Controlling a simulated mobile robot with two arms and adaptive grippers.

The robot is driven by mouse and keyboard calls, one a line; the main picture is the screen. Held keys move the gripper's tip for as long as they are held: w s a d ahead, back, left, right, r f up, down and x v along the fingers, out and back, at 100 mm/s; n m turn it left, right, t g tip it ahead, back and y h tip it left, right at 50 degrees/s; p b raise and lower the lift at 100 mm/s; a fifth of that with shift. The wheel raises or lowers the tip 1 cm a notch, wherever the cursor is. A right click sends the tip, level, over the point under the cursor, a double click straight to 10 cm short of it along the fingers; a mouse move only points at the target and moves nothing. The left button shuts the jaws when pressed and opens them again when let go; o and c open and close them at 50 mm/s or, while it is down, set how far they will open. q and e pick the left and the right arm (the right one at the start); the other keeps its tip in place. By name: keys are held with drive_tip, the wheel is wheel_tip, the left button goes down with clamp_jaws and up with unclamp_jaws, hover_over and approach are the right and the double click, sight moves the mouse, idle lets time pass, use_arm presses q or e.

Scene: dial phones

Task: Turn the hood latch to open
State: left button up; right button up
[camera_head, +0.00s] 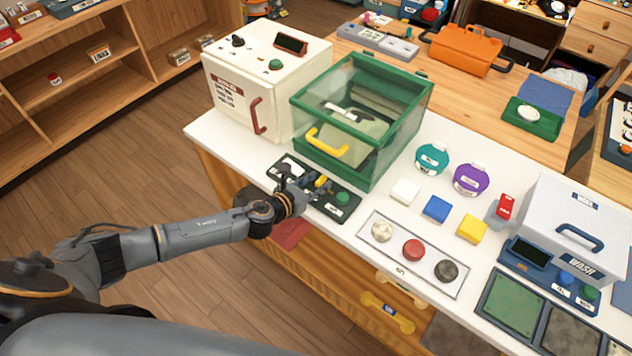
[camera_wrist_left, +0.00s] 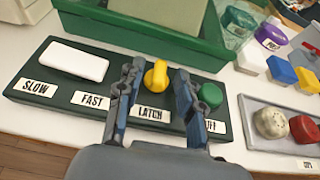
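The hood latch is a yellow knob (camera_wrist_left: 157,76) above a LATCH label on a dark green control panel (camera_wrist_left: 60,100). The panel also shows in the head view (camera_head: 326,209), in front of a green-framed clear hood (camera_head: 385,130) with a yellow handle (camera_head: 327,142). My left gripper (camera_wrist_left: 155,85) is open, with one finger on each side of the yellow knob. I cannot tell whether the fingers touch it. In the head view my left gripper (camera_head: 310,183) partly covers the panel and the knob. My right gripper is not in view.
On the panel, a white switch (camera_wrist_left: 72,60) sits left of the knob and a green button (camera_wrist_left: 210,95) sits right, close to the right finger. A white machine (camera_head: 262,80) stands left of the hood. A plate with three round buttons (camera_head: 413,250) lies to the right.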

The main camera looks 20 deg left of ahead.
use_arm(q)
clamp_jaws()
idle(0.3)
